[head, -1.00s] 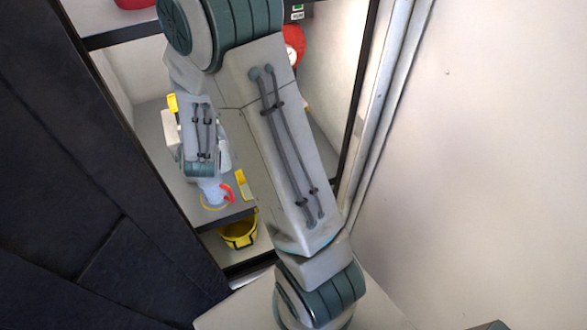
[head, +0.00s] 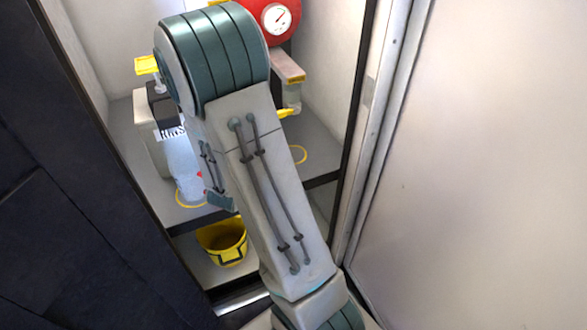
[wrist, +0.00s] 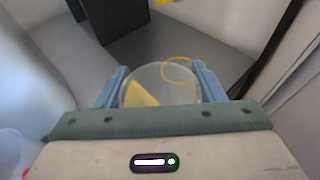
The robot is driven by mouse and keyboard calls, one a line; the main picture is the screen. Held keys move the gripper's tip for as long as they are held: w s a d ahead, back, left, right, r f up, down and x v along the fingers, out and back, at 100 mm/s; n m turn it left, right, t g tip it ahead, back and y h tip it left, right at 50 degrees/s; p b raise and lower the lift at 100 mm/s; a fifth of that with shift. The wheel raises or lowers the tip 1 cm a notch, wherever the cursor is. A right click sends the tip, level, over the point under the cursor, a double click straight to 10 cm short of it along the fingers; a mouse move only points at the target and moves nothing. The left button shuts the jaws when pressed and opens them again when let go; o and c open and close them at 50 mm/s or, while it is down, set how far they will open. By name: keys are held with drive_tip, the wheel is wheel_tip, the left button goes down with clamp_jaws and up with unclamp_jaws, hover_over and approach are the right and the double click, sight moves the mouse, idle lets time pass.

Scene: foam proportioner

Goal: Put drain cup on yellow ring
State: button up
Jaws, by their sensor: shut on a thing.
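A clear drain cup (wrist: 160,88) is held between the two blue fingers of my gripper (wrist: 162,86) in the wrist view. A yellow patch shows through or in the cup's left side; I cannot tell which. A thin yellow ring (wrist: 178,59) on the grey shelf lies just beyond the cup, partly seen through its clear rim. The cup's height above the shelf is unclear. In the head view, a yellow ring (head: 305,155) lies on the shelf right of my arm. My gripper and the cup are hidden behind my arm there.
A translucent vessel with a bit of red (head: 185,165) stands on another yellow ring (head: 180,200) at the left, beside a grey labelled unit (head: 150,130). A red gauge (head: 278,18) and a yellow-handled tap (head: 287,112) are above the right ring. A yellow bucket (head: 218,240) sits below.

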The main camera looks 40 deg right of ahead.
drive_tip(key=shift+m+g+h, duration=0.3)
drive_tip(key=f, duration=0.1)
drive_tip(key=d+f+b, duration=0.1)
drive_tip(key=s+f+b, duration=0.1)
drive_tip(key=shift+d+f, duration=0.2)
drive_tip(key=shift+f, duration=0.1)
drive_tip(key=shift+s+d+r+b+x, duration=0.15)
drive_tip(key=shift+d+r+b+x, duration=0.15)
drive_tip(key=shift+x, duration=2.8)
drive_tip(key=shift+s+d+r+b+x, duration=0.15)
drive_tip(key=shift+b+x, duration=0.25)
drive_tip(key=shift+x, duration=2.65)
drive_tip(key=shift+s+d+r+b+x, duration=0.15)
drive_tip(key=shift+r+b+x, duration=0.15)
drive_tip(key=shift+x, duration=2.8)
drive_tip(key=shift+f, duration=0.15)
drive_tip(key=shift+f+b, duration=0.15)
drive_tip(key=shift+b, duration=0.15)
drive_tip(key=o, duration=1)
